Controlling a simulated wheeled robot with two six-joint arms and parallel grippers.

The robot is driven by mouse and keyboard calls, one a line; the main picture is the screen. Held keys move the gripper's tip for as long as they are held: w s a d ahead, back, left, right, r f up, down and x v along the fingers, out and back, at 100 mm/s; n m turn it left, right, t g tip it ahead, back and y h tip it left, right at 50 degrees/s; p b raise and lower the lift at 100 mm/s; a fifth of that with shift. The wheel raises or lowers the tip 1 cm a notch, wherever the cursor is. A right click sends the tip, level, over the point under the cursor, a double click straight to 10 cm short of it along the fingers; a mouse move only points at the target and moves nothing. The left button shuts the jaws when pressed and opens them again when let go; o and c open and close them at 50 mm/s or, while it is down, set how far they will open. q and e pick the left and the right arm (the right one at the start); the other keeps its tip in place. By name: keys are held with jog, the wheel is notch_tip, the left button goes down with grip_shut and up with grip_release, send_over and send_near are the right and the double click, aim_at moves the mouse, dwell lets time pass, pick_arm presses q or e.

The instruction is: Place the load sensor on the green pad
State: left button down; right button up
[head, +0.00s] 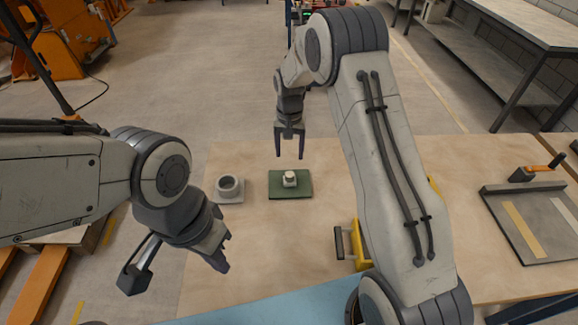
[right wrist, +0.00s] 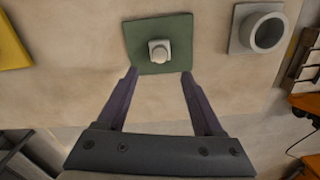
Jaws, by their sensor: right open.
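A small white load sensor (head: 290,179) with a square base and a round top stands upright on the green pad (head: 305,192). The right wrist view also shows the load sensor (right wrist: 159,51) near the middle of the green pad (right wrist: 138,32). My right gripper (head: 290,155) is open and empty, pointing down just beyond the pad and apart from the sensor. Its two fingers (right wrist: 158,75) show in the right wrist view with the sensor ahead, between and beyond the tips. My left gripper (head: 175,268) is at the lower left, apart from the pad, its fingers spread and empty.
A grey cup-like holder on a square plate (head: 229,199) stands left of the pad. A yellow object with a grey handle (head: 357,245) is partly hidden by my right arm. A grey tray with a crank (head: 495,210) lies at the right. The tabletop in front of the pad is clear.

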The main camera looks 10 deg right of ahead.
jog(key=s+a+r+n, duration=0.5)
jog(key=s+a+r, duration=0.5)
jog(key=s+r, duration=0.25)
jog(key=s+a+r+n+y, duration=0.1)
jog(key=s+n, duration=0.6)
jog(key=s, duration=1.6)
jog(key=shift+r, duration=0.35)
